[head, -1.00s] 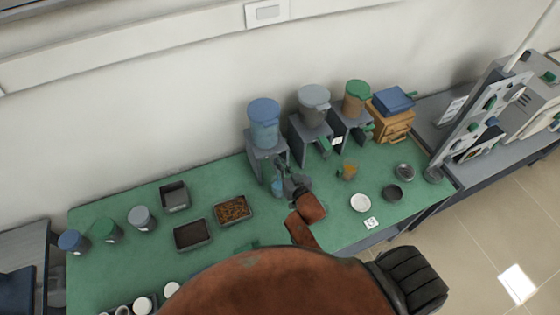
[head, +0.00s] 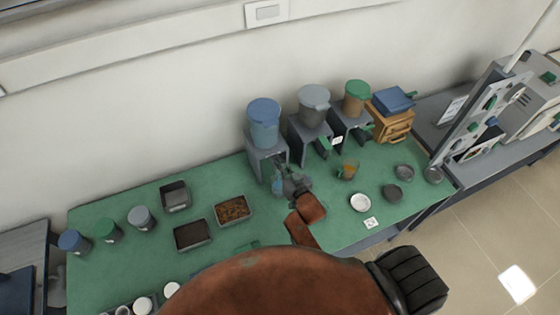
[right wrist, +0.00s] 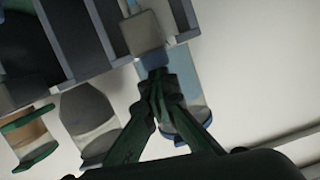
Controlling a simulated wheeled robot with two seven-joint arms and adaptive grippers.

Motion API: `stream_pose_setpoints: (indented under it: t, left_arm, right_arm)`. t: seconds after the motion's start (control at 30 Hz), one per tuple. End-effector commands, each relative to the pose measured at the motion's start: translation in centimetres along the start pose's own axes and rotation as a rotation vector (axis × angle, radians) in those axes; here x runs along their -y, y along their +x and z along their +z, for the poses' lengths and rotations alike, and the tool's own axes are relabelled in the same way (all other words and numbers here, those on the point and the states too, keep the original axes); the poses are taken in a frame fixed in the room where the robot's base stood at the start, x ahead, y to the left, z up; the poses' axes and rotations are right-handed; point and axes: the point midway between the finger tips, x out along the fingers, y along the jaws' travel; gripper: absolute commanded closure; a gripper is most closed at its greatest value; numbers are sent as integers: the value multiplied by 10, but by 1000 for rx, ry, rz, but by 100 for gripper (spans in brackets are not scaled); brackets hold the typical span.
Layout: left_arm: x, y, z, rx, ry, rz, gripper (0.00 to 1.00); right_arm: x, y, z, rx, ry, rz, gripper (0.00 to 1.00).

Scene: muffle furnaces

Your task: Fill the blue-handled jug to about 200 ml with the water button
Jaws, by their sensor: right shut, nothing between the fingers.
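The water dispenser, a blue-lidded clear tank (head: 264,122) on a grey stand (head: 266,154), is at the back middle of the green table. My right gripper (head: 281,172) is at the front of this stand, shut and empty. A small patch of blue beside the gripper in the head view may be the blue-handled jug, mostly hidden by the gripper. Its water level cannot be seen. My left gripper is not in view.
Grey-lidded (head: 313,106) and green-lidded (head: 356,97) dispensers stand to the right. A jug with amber contents (head: 348,171), a white dish (head: 360,203) and small bowls are on the table's right side. Trays (head: 234,222) and lidded jars lie left.

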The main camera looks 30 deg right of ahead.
Motion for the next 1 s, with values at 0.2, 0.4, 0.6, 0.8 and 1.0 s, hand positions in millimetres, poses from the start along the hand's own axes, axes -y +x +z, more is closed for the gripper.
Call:
stream_pose_setpoints:
  t: [0.2,0.4,0.6,0.8,1.0]
  left_arm:
    - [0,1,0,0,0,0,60]
    - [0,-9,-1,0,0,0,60]
    - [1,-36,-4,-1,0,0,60]
    - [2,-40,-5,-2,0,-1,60]
    - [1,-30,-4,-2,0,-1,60]
  right_arm:
    - [-2,0,16,31,4,6,100]
    - [-1,-2,5,28,4,4,100]
    - [2,-9,-25,14,1,0,100]
    - [3,-34,-36,3,-1,-4,100]
    - [4,-76,-37,0,-2,-6,100]
